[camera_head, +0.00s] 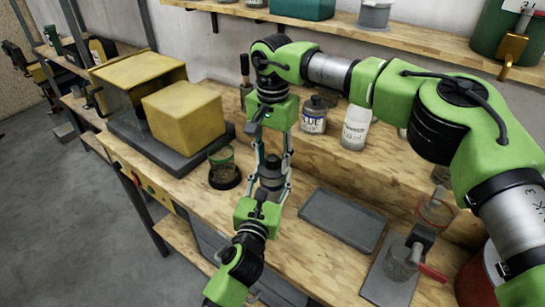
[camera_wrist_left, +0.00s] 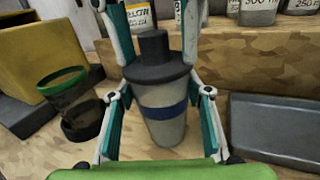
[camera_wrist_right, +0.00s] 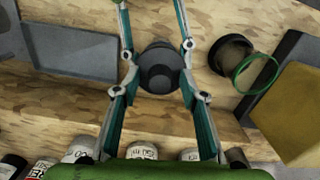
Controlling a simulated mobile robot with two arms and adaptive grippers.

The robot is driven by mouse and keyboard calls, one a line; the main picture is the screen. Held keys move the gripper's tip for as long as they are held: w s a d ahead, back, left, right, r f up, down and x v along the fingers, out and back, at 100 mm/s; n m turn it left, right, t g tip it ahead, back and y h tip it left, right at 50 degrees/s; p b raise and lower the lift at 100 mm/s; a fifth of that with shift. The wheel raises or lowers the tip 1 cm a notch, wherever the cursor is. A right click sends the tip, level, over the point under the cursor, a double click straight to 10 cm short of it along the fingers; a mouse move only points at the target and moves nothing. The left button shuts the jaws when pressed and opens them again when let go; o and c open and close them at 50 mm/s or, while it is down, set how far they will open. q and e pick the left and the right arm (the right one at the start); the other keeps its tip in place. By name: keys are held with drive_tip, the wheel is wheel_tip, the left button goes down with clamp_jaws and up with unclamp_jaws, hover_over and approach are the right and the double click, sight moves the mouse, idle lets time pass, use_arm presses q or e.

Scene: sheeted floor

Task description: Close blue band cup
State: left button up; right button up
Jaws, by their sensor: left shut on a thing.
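The blue band cup (camera_wrist_left: 163,125) is a grey cup with a blue stripe, upright on the wooden bench between my left gripper's fingers. My left gripper (camera_wrist_left: 158,60) is shut on it. A dark lid (camera_wrist_left: 157,66) with a raised knob sits on top of the cup; I cannot tell how firmly it is seated. In the head view the cup (camera_head: 271,172) is partly hidden between the two grippers. My right gripper (camera_wrist_right: 155,40) points down from above, its fingers apart on either side of the lid (camera_wrist_right: 160,68). It looks open, with no clear contact.
A grey tray (camera_head: 343,220) lies to the right. Labelled bottles (camera_head: 314,115) stand on the raised shelf behind.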

wheel_tip(320, 180, up, 12)
idle(0.4)
use_arm(q)
drive_tip(key=o, duration=1.7)
drive_tip(key=v, duration=1.2)
use_arm(e)
drive_tip(key=shift+f, duration=0.1)
